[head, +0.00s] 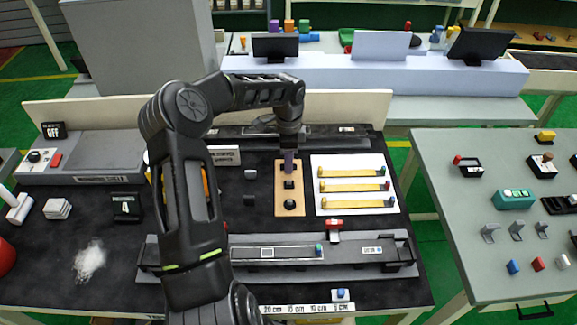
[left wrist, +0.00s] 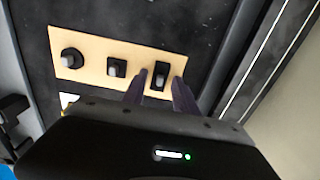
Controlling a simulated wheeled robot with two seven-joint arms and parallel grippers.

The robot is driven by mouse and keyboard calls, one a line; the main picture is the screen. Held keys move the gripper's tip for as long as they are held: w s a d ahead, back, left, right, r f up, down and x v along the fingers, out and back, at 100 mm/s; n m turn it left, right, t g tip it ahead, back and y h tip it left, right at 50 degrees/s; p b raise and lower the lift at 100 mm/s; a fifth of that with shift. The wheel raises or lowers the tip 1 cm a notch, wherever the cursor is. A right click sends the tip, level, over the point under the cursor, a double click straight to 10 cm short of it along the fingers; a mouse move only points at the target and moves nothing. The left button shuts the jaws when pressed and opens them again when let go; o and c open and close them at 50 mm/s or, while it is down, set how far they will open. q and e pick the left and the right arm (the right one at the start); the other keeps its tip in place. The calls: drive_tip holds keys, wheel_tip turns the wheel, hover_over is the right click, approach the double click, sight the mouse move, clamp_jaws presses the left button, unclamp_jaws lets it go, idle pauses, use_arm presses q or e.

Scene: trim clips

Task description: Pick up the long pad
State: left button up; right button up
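The long pad (left wrist: 160,76) is a dark rectangular block with a grey upright grip, at one end of a tan wooden board (left wrist: 92,46). In the left wrist view, the two dark fingers of my left gripper (left wrist: 161,80) stand apart, one on each side of the long pad. Whether they touch it I cannot tell. In the head view, my left gripper (head: 289,160) points down at the far end of the board (head: 279,190) and hides the long pad. My right gripper is not in view.
A square pad (left wrist: 116,67) and a round pad (left wrist: 72,57) sit on the same board. A white sheet (head: 329,174) with several yellow strips lies just right. A long grey fixture (head: 241,269) runs along the front. A side table (head: 455,190) stands at right.

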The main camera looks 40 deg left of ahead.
use_arm(q)
drive_tip(key=shift+c, duration=0.2)
clamp_jaws()
idle(0.4)
